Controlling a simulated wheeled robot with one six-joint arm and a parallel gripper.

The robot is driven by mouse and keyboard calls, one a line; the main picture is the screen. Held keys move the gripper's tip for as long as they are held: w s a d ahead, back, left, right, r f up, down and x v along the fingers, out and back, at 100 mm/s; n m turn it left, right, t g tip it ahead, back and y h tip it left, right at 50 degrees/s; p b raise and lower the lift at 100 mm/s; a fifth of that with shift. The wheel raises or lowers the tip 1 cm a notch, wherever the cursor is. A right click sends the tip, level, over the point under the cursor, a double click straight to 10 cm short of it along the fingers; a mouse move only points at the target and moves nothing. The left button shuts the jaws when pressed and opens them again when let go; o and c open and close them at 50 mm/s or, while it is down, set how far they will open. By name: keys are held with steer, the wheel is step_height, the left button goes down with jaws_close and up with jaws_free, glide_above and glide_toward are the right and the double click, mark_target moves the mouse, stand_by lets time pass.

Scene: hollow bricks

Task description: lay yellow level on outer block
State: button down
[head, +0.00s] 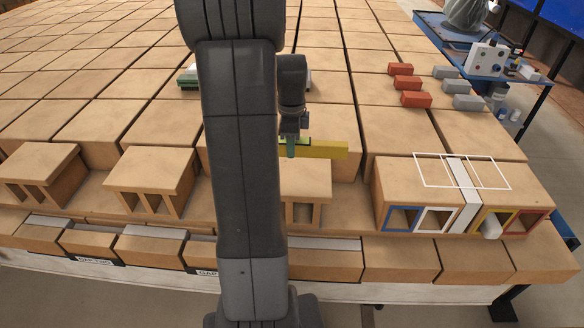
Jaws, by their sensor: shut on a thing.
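The yellow level (328,150) is a long yellow bar, lying about level in the head view. My gripper (292,146) is shut on it near its left visible part and holds it over the bricks, behind a small slotted brick (306,180). My arm hides part of the view left of the gripper. At the right stand hollow blocks with coloured rims: one with blue and white openings (408,182), and an outer one with yellow and red openings (520,192). A thin white outline spans their tops. The level is left of both blocks, apart from them.
A pale grey strip (466,205) lies between the two blocks, and a whitish piece (491,226) sticks out of the yellow opening. Red bricks (414,99) and grey bricks (468,102) lie behind. A blue table (470,50) with equipment stands at the back right.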

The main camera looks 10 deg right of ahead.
mark_target(291, 172)
step_height(291, 172, down, 7)
steer(key=shift+r, duration=0.15)
stand_by(0.4)
steer(key=c, duration=1.1)
jaws_free()
steer(key=shift+o, duration=0.2)
step_height(291, 172, up, 12)
steer(key=shift+r, duration=0.1)
